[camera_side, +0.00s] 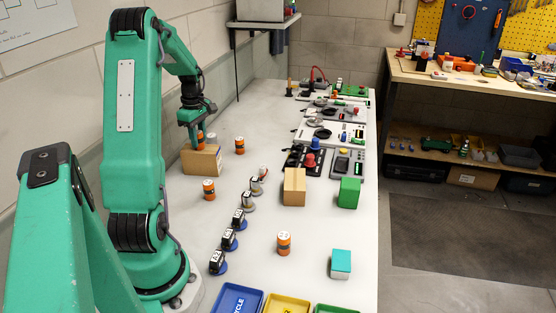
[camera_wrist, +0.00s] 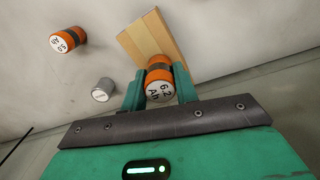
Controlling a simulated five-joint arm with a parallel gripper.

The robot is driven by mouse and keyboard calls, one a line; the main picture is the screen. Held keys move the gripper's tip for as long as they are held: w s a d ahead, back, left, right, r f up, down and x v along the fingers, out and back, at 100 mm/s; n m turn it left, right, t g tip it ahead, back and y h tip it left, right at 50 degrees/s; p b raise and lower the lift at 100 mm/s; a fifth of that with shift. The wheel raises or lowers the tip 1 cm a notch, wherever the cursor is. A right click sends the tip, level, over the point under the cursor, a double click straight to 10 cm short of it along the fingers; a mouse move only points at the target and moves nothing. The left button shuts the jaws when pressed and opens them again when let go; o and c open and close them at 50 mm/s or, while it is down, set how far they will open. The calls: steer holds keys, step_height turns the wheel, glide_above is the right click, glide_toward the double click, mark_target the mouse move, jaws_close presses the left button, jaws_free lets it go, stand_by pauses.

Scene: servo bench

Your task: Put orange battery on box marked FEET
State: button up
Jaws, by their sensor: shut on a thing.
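My gripper (camera_side: 192,120) is shut on an orange battery (camera_side: 201,137) with a dark band. In the wrist view this battery (camera_wrist: 160,84) sits between the two green jaws, its white end reading "6.2 Ah". A tan box (camera_side: 202,161) is directly below it in the side view; the box (camera_wrist: 152,40) shows behind the battery in the wrist view. I cannot tell whether the battery touches the box top. No FEET marking is readable on any box. Other orange batteries stand on the bench (camera_side: 239,145) (camera_side: 208,189) (camera_side: 284,243).
A grey cylinder (camera_wrist: 104,90) stands near the tan box. Another tan box (camera_side: 294,193), a green box (camera_side: 348,194) and a teal-topped box (camera_side: 341,264) stand right. Dark-topped servos (camera_side: 229,239) line the middle. Trays (camera_side: 237,300) sit at the front.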

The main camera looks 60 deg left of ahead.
mark_target(198, 132)
steer(key=o, duration=1)
steer(key=shift+f, duration=0.1)
steer(key=shift+o, duration=0.2)
step_height(198, 132, up, 12)
steer(key=shift+r, duration=0.2)
